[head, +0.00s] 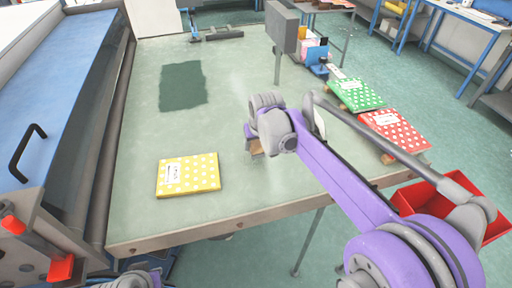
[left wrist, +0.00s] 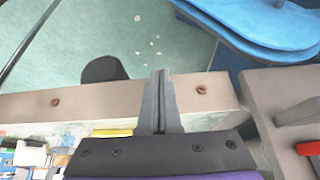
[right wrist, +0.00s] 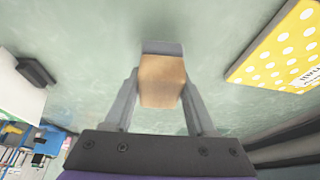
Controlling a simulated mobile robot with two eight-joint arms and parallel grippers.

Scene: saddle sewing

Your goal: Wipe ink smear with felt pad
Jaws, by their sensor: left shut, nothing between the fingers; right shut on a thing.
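My right gripper (head: 254,146) is low over the light green table (head: 225,190). In the right wrist view its fingers (right wrist: 160,100) are shut on a light wooden block (right wrist: 162,82) with a grey-blue face (right wrist: 162,47) at its far end; this looks like the felt pad. Whether it touches the table is hard to tell. A dark green patch (head: 183,86) lies flat on the table, up and left of the gripper; I cannot tell if it is the ink smear or a cloth. My left gripper (left wrist: 160,90) is shut and empty, by the table's front edge.
A yellow dotted booklet (head: 188,174) lies left of the right gripper. Green (head: 355,93) and red (head: 394,130) dotted booklets lie along the right edge. A grey post with a box (head: 281,27) stands at the back. A red bin (head: 422,198) is at right. The table's middle is clear.

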